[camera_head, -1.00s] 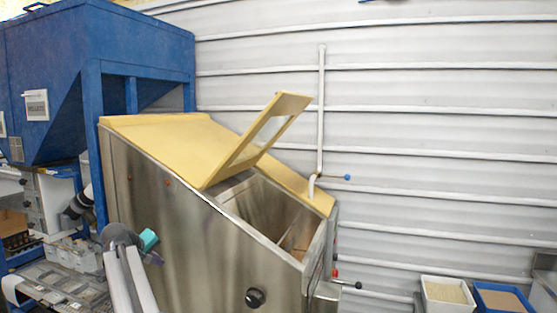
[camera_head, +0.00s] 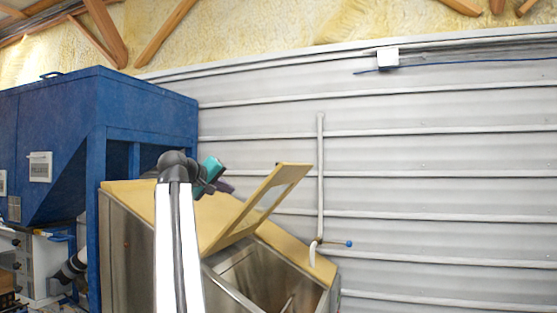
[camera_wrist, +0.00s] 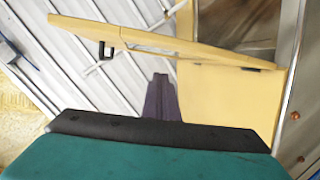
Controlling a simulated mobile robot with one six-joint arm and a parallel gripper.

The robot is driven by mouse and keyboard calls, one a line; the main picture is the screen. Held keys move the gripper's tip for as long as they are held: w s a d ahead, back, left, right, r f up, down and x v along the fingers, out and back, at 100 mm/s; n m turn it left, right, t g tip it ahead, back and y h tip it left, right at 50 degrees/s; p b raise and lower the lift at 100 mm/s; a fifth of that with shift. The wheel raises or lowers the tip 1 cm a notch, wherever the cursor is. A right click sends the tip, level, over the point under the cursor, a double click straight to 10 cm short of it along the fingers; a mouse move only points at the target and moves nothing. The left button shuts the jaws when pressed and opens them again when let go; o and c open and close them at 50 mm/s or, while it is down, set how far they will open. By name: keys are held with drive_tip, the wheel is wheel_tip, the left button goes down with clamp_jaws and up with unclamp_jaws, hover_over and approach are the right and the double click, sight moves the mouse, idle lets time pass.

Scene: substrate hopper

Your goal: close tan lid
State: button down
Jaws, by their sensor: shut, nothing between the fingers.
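The tan lid (camera_head: 228,235) stands raised and tilted over the steel hopper's opening, with a window in its frame. In the wrist view the lid (camera_wrist: 180,47) shows nearly edge-on, with a small black handle (camera_wrist: 106,50) under it. My gripper (camera_head: 228,188) is shut and empty, left of the lid's raised end and above the hopper's tan top. In the wrist view its dark fingers (camera_wrist: 160,98) point toward the lid, with a gap that I cannot judge. The hopper's opening (camera_head: 262,275) shows uncovered at the lid's right.
The hopper's tan top (camera_head: 125,187) lies below my arm. A blue bin on a frame (camera_head: 145,105) stands at the left. A pale pipe with a blue-handled valve (camera_head: 320,180) runs up the ribbed wall behind. The space right of the lid is clear.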

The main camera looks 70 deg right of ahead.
drive_tip(key=s+r+m+g+h, duration=0.1)
drive_tip(key=s+r+g, duration=0.1)
drive_tip(key=s+r, duration=0.7)
wheel_tip(320, 180, up, 4)
drive_tip(key=shift+s+a+r+m, duration=0.1)
drive_tip(key=shift+s+a+m, duration=0.05)
drive_tip(key=shift+a+m, duration=0.15)
drive_tip(key=p+x, duration=0.1)
drive_tip(key=x, duration=0.2)
drive_tip(key=p+x, duration=0.1)
drive_tip(key=x, duration=0.2)
drive_tip(key=p+x, duration=0.1)
drive_tip(key=x, duration=0.2)
drive_tip(key=shift+s+d+r+p, duration=0.1)
drive_tip(key=shift+s+d+p, duration=0.3)
drive_tip(key=shift+s, duration=0.05)
drive_tip(key=shift+s+f+p, duration=0.95)
drive_tip(key=shift+s+f, duration=0.2)
drive_tip(key=shift+s, duration=0.05)
